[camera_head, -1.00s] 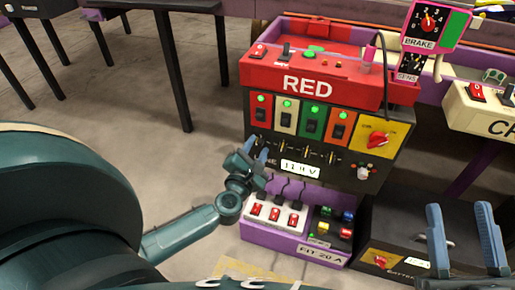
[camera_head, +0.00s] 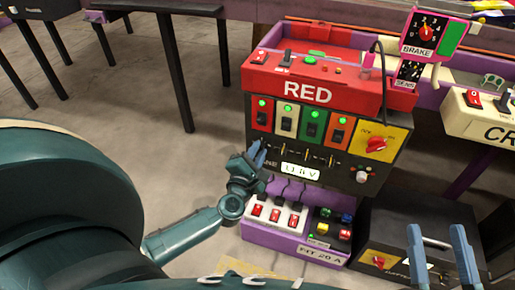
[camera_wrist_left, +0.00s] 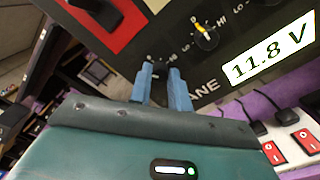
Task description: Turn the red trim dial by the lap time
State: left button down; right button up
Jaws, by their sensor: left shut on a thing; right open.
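My left gripper (camera_head: 258,152) is at the left end of the row of small trim dials on the black RED panel (camera_head: 345,178). In the left wrist view its two blue fingers (camera_wrist_left: 160,76) are close together around the leftmost dial, below a red switch plate (camera_wrist_left: 95,15). The fingers hide most of that dial. A yellow-marked dial (camera_wrist_left: 205,36) with LO and HI marks sits to its right. The lit display (camera_wrist_left: 270,52) reads 11.8 V. My right gripper (camera_head: 441,240) is open and empty, in front of the black battery box (camera_head: 420,215).
A large red knob (camera_head: 376,144) sits on a yellow plate at the panel's right. Below are red rocker switches (camera_head: 275,215) with black plugs and a purple base (camera_head: 270,238). A BRAKE box (camera_head: 426,35) stands above right.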

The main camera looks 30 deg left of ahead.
pick_arm(q)
jog(key=m+p, duration=0.2)
jog(key=shift+r+m, duration=0.2)
jog(key=shift+m, duration=0.1)
jog(key=m+p, duration=0.2)
jog(key=m, duration=0.1)
jog(key=shift+f+m+p, duration=0.15)
jog(key=shift+m+p, duration=0.45)
pick_arm(e)
jog(key=shift+s+d+f+n+g+h, duration=0.2)
jog(key=shift+d+n+g+h, duration=0.2)
jog(key=shift+d+g+h, duration=0.15)
pick_arm(q)
jog(key=shift+m, duration=0.3)
jog(key=c, duration=1.3)
grip_release()
jog(key=shift+f, duration=0.1)
